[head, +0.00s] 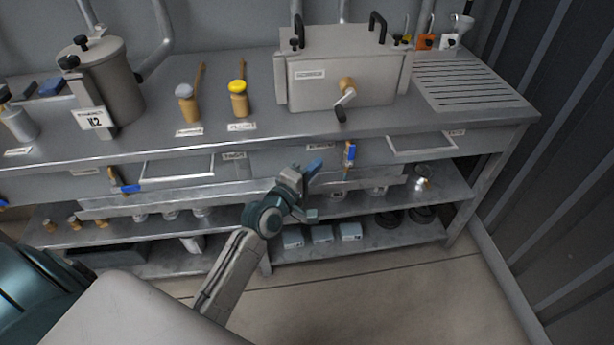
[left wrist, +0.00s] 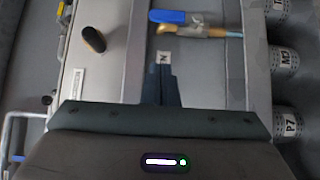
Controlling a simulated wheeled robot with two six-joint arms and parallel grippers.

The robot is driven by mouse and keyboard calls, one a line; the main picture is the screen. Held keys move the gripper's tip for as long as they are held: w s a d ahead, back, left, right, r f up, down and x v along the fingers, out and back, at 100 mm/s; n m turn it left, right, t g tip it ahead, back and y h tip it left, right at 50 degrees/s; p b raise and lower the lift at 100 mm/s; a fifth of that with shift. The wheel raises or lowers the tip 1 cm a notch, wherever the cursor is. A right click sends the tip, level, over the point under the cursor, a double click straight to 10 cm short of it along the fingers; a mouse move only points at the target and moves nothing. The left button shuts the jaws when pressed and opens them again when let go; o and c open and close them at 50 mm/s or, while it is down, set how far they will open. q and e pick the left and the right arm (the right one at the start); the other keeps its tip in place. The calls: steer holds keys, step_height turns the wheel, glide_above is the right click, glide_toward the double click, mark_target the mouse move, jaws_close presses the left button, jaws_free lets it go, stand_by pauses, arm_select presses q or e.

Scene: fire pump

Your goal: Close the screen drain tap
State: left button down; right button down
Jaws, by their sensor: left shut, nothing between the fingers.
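The screen drain tap (head: 349,160) is a small brass tap with a blue lever, on the bench front below the grey screen box (head: 345,83). Its lever looks roughly in line with the tap body. In the left wrist view the tap (left wrist: 200,32) lies at the top, its blue lever (left wrist: 167,16) beside the brass body. My left gripper (head: 314,166) is shut and empty, just left of the tap and apart from it. Its closed fingers (left wrist: 162,84) point toward the tap in the left wrist view. My right gripper is not in view.
Another blue-levered tap (head: 123,183) sits further left, its lever set crosswise. Metal handles (head: 178,168) and (head: 421,143) stick out from the bench front. The lower shelf (head: 390,235) holds grey boxes and dark rings. The floor in front is clear.

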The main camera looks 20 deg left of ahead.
mark_target(351, 156)
arm_select(q)
steer(key=w+d, duration=0.1)
steer(key=w, duration=0.1)
steer(key=w+d, duration=0.2)
steer(key=w, duration=0.1)
steer(key=shift+w+d, duration=0.15)
steer(key=shift+w, duration=0.2)
steer(key=shift+w+d, duration=0.25)
steer(key=shift+d, duration=0.15)
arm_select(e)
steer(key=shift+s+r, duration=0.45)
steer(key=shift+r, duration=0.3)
